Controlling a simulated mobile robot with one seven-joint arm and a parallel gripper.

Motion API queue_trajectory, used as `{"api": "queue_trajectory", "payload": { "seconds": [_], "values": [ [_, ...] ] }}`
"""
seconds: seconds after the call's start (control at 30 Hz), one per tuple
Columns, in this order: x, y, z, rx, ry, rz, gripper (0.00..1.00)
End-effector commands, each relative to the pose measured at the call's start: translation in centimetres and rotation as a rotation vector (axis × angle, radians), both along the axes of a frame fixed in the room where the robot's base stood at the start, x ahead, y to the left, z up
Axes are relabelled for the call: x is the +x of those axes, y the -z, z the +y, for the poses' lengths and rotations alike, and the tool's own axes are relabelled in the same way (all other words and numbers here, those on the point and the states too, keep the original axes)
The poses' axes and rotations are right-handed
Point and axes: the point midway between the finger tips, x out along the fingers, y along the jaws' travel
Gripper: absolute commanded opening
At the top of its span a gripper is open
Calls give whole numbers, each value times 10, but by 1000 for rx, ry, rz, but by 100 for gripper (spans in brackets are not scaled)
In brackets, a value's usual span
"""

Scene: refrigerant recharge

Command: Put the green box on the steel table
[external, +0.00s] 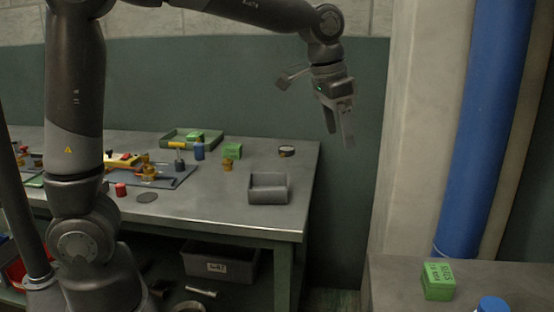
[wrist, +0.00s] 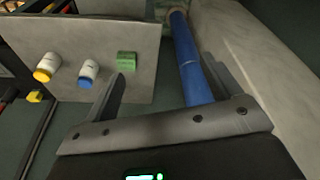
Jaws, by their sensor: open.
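A green box (external: 438,281) with dark lettering stands on a grey surface (external: 395,290) at the lower right of the external view. It also shows in the wrist view (wrist: 126,61), beyond my left finger. My gripper (external: 340,122) is open and empty, in the air between that surface and the larger metal-topped table (external: 225,205) on the left. In the wrist view my gripper's fingers (wrist: 165,88) stand wide apart with nothing between them but the background. Another green box (external: 232,151) stands on the left table, and a green item (external: 195,137) sits in a green tray.
A blue-capped bottle (wrist: 88,73) and a yellow-capped bottle (wrist: 47,66) stand near the green box. A blue pipe (external: 485,130) rises behind that surface. The left table holds a grey open bin (external: 268,196), a dark tray and small parts; its front right corner is clear.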

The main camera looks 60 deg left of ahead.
Motion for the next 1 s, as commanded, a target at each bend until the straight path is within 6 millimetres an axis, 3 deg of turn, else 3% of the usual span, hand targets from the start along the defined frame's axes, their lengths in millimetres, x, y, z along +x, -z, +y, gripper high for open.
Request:
{"api": "queue_trajectory", "payload": {
  "seconds": [0.1,0.3,0.6,0.8,1.0],
  "values": [
    [-36,-14,35,-17,-64,-40,83],
    [-98,-21,79,-36,-164,-103,83],
    [-190,-3,128,-47,-312,-200,83],
    [-231,17,143,-47,-383,-248,83],
    [-245,26,148,-46,-410,-266,83]
  ]
}}
